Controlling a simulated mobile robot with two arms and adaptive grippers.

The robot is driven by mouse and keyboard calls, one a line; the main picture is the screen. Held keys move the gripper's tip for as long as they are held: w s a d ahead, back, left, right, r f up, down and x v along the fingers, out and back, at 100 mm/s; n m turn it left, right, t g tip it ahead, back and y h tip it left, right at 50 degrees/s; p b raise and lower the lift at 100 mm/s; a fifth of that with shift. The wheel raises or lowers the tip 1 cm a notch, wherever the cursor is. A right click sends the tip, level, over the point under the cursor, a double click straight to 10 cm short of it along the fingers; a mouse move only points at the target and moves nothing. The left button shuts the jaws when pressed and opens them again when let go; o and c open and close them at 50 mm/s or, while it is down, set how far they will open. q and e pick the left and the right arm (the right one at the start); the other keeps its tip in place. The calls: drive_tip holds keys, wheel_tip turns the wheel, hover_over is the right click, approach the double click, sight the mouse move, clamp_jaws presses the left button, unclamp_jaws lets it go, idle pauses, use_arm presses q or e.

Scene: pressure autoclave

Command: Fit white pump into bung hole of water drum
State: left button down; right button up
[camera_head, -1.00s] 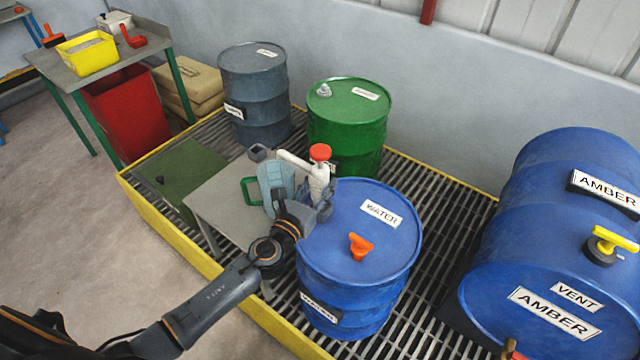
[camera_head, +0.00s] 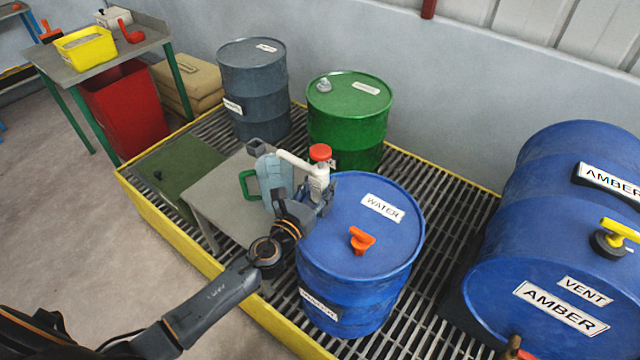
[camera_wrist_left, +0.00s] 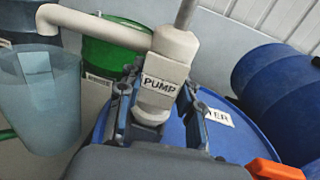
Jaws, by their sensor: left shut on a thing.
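The white pump (camera_head: 317,178) has a red knob on top and a spout pointing left. It is upright at the left edge of the blue water drum (camera_head: 400,262). My left gripper (camera_head: 314,197) is shut on the pump. In the left wrist view its fingers (camera_wrist_left: 160,95) flank the pump body (camera_wrist_left: 165,68), labelled PUMP. The pump's lower end is hidden, so I cannot tell whether it is in a hole. An orange T-shaped piece (camera_head: 361,240) is on the drum's lid. No open bung hole shows. My right gripper is out of view.
A light blue jug (camera_head: 268,172) with a green handle stands on a grey stand (camera_head: 215,200) beside the pump. A green drum (camera_head: 350,120) and a grey drum (camera_head: 252,90) stand behind. A large blue AMBER drum (camera_head: 550,220) lies at right. Grating surrounds the drums.

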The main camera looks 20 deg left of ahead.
use_arm(q)
drive_tip(key=shift+f, duration=0.15)
drive_tip(key=c, duration=0.8)
unclamp_jaws()
drive_tip(key=shift+f, duration=0.1)
drive_tip(key=shift+s, duration=0.25)
drive_tip(key=s+a, duration=0.2)
drive_tip(key=s, duration=0.9)
drive_tip(key=shift+s+a, duration=0.15)
drive_tip(key=shift+s, duration=0.05)
